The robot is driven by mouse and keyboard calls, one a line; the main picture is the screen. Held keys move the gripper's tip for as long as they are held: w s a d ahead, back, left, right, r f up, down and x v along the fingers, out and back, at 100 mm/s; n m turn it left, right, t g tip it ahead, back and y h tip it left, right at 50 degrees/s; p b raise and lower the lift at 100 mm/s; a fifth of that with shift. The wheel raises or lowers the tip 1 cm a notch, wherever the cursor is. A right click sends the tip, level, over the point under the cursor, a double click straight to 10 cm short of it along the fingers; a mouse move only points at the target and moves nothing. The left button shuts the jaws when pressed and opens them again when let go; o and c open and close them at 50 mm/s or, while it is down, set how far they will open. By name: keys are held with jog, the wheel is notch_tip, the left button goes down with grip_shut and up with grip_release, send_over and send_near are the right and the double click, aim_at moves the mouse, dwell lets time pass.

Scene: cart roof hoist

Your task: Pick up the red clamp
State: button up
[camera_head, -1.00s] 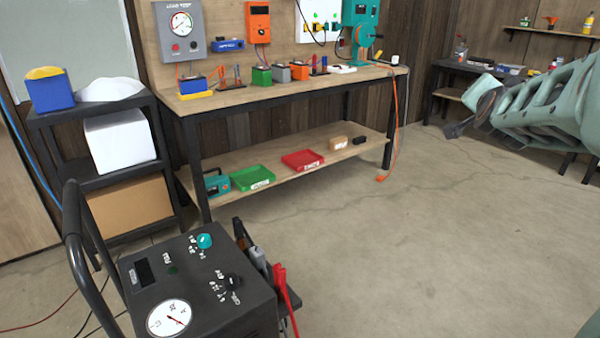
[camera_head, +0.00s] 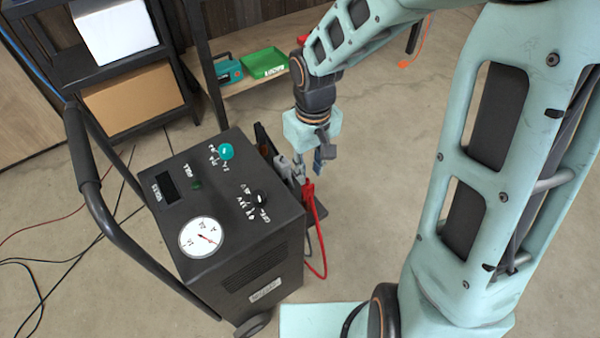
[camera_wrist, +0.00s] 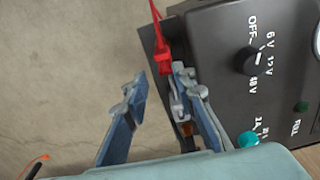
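The red clamp (camera_head: 308,191) hangs upright at the right side of a dark charger cart (camera_head: 238,245), with a red cable looping below it. In the wrist view the red clamp (camera_wrist: 163,58) shows just beyond my fingertips, nearer the right finger. Grey metal parts (camera_wrist: 178,103) lie below it beside that finger; I cannot tell whether they belong to the clamp. My gripper (camera_wrist: 160,88) is open with nothing held between its blue-grey fingers.
The cart has a teal knob (camera_head: 226,152), a black knob (camera_head: 259,199), a round gauge (camera_head: 201,237) and a tall handle (camera_head: 95,195). A black shelf stands behind left. A green tray (camera_head: 264,62) is on the bench's lower shelf.

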aim_at(307, 198)
jog(key=shift+s+a+f, duration=0.1)
jog(key=shift+s+f, duration=0.1)
jog(key=shift+s, duration=0.2)
jog(key=shift+s+f, duration=0.1)
jog(key=shift+f, duration=0.25)
notch_tip(307, 198, down, 10)
jog(key=b, duration=0.4)
jog(key=shift+a, duration=0.1)
grip_shut()
